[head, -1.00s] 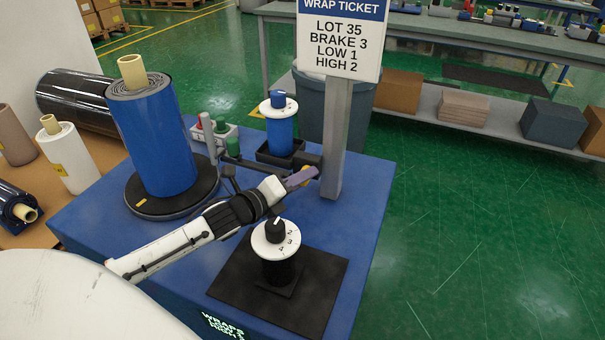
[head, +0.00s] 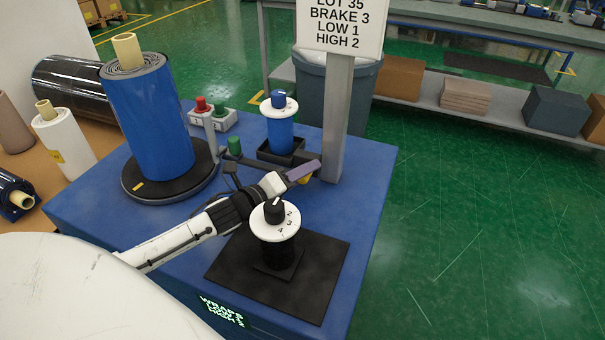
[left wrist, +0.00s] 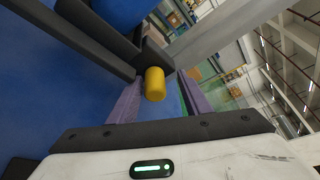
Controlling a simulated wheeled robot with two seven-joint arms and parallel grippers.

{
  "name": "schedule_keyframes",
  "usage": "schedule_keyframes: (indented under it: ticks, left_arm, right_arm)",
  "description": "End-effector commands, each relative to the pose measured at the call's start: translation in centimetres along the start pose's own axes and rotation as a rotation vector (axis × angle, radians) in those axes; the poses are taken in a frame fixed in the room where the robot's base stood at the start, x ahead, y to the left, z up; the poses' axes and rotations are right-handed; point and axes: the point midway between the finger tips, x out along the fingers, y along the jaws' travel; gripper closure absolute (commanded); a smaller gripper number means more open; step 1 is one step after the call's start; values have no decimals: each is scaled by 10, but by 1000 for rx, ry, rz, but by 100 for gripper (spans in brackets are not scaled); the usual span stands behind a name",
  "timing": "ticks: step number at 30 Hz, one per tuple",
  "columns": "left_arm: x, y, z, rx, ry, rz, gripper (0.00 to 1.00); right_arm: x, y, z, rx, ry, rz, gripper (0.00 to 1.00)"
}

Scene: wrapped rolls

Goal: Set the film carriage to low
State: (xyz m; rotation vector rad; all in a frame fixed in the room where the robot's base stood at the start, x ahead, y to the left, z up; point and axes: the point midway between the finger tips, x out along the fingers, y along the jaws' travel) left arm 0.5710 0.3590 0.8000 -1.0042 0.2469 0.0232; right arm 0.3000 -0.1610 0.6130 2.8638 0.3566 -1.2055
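My left gripper (head: 303,172) reaches across the blue machine top to the foot of the grey post. A yellow handle (left wrist: 154,84) stands between its purple fingers in the left wrist view, with gaps on both sides, so the gripper looks open around it. The handle joins a dark bracket (left wrist: 153,57), which seems to be the film carriage; only a bit of yellow shows in the head view (head: 305,180). The carriage's height marks cannot be read. The wrap ticket (head: 340,25) reads LOT 35, BRAKE 3, LOW 1, HIGH 2. My right gripper is not in view.
A black knob on a numbered white dial (head: 274,219) stands in front of my left arm. Behind are a blue-knobbed small blue roll (head: 280,135), red and green buttons (head: 202,104) and a green cap (head: 233,145). A large blue roll (head: 150,125) stands on a black turntable.

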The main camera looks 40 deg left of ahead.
Motion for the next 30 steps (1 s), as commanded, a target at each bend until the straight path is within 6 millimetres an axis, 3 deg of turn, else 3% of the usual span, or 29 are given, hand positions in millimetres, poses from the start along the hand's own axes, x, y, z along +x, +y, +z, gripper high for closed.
schedule_keyframes:
  ticks: [15, 22, 30]
  left_arm:
    - [-18, -74, 48, 11, -7, -8, 57]
    - [-21, -86, 56, 10, -9, -7, 57]
    - [-21, -85, 52, 8, -1, -3, 57]
  right_arm:
    - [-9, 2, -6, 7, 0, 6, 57]
    - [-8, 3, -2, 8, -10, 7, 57]
    - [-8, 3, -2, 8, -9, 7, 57]
